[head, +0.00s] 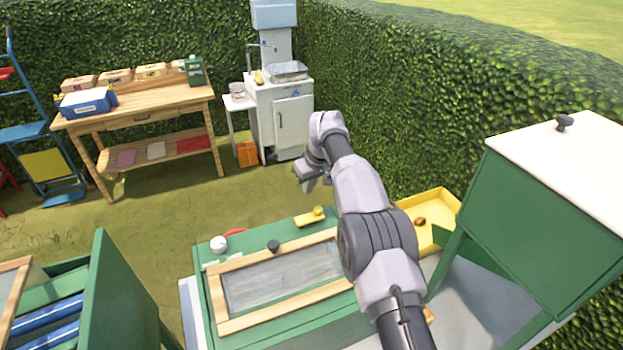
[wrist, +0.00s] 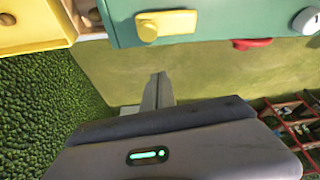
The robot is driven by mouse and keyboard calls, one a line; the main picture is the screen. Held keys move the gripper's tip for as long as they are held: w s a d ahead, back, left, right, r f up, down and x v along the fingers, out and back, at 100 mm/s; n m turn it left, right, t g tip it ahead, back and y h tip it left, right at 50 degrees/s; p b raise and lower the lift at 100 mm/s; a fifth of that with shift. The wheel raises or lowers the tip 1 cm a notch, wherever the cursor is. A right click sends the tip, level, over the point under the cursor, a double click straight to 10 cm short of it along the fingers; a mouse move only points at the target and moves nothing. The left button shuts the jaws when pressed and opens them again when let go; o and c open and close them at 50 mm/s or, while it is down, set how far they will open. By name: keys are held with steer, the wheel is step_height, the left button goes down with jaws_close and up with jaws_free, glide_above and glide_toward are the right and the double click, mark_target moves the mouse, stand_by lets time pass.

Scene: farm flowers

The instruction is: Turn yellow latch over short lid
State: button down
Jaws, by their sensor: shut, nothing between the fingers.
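The yellow latch (head: 306,219) is a short bar with a round knob on the far rim of a green box (head: 205,290). It lies along the rim, beside the wood-framed lid (head: 285,275) with a grey panel and dark knob. Whether this is the short lid is unclear. The latch also shows at the top of the wrist view (wrist: 178,21), on the green box side. My gripper (head: 308,181) is shut and empty, in the air beyond the box, apart from the latch. Its fingertips (wrist: 160,80) point toward the box in the wrist view. My arm hides the lid's right end.
A red latch (wrist: 252,43) and a white round dial (head: 218,244) sit on the same rim. A yellow tray (head: 447,200) lies right of my arm. A green cabinet (head: 540,205) stands at right, a green panel (head: 110,295) at left. Grass beyond the box is open.

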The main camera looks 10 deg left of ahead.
mark_target(309, 217)
steer(key=f+b, duration=0.1)
steer(key=s+d+f+b, duration=0.1)
steer(key=b, duration=0.1)
steer(key=shift+s+d+f+b, duration=0.1)
steer(key=shift+s+d+b, duration=0.55)
steer(key=shift+d, duration=0.1)
